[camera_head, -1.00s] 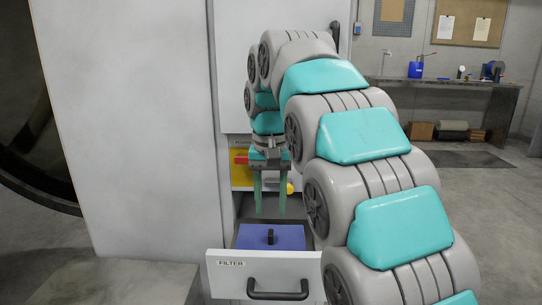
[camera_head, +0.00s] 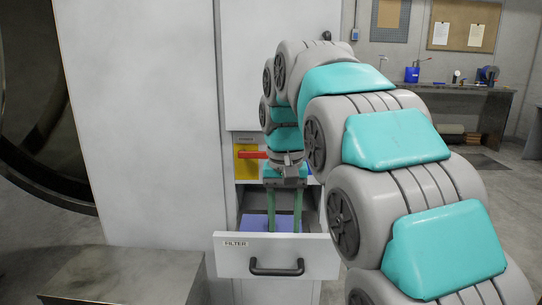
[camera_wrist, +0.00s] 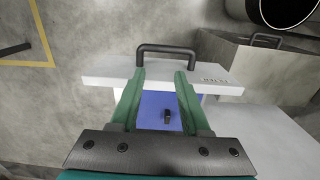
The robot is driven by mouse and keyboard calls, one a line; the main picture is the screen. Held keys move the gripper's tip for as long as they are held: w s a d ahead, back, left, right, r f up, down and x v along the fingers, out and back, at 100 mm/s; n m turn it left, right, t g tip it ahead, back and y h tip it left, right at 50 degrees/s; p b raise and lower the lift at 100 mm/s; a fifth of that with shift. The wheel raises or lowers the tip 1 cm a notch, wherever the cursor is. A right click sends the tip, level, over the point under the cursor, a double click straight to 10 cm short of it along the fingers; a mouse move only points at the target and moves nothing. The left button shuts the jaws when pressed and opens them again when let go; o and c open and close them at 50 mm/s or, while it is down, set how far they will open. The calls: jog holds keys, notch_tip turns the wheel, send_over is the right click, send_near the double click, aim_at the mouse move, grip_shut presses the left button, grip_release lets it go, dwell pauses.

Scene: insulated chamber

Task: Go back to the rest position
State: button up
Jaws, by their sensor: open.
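My gripper (camera_head: 285,212) is above the open drawer (camera_head: 277,257) labelled FILTER, its two green fingers pointing down and spread apart. In the wrist view the gripper (camera_wrist: 162,82) is open with nothing between its fingers. A blue filter block (camera_head: 256,222) lies inside the drawer, partly hidden by the drawer front and fingers. The wrist view shows the blue block (camera_wrist: 157,101) with a small black handle, below the fingers. The drawer's black handle (camera_head: 277,270) is on its front face.
A white cabinet (camera_head: 145,120) stands at left, with a yellow panel and red lever (camera_head: 252,155) above the drawer. A grey metal box (camera_head: 125,275) stands at front left. A workbench (camera_head: 440,88) is at the back right. Floor between is clear.

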jog(key=s+d+f, duration=0.4)
jog(key=s+f, duration=0.2)
jog(key=s, duration=0.4)
jog(key=s+d+f+g, duration=0.1)
jog(key=s+d+f, duration=0.3)
jog(key=s, duration=0.6)
jog(key=s+d+f, duration=0.4)
jog(key=s+f, duration=0.4)
jog(key=s, duration=0.2)
jog(key=shift+s+d+f+n+g, duration=0.15)
jog(key=shift+s+f+n+g, duration=0.1)
jog(key=shift+f+n+g, duration=0.05)
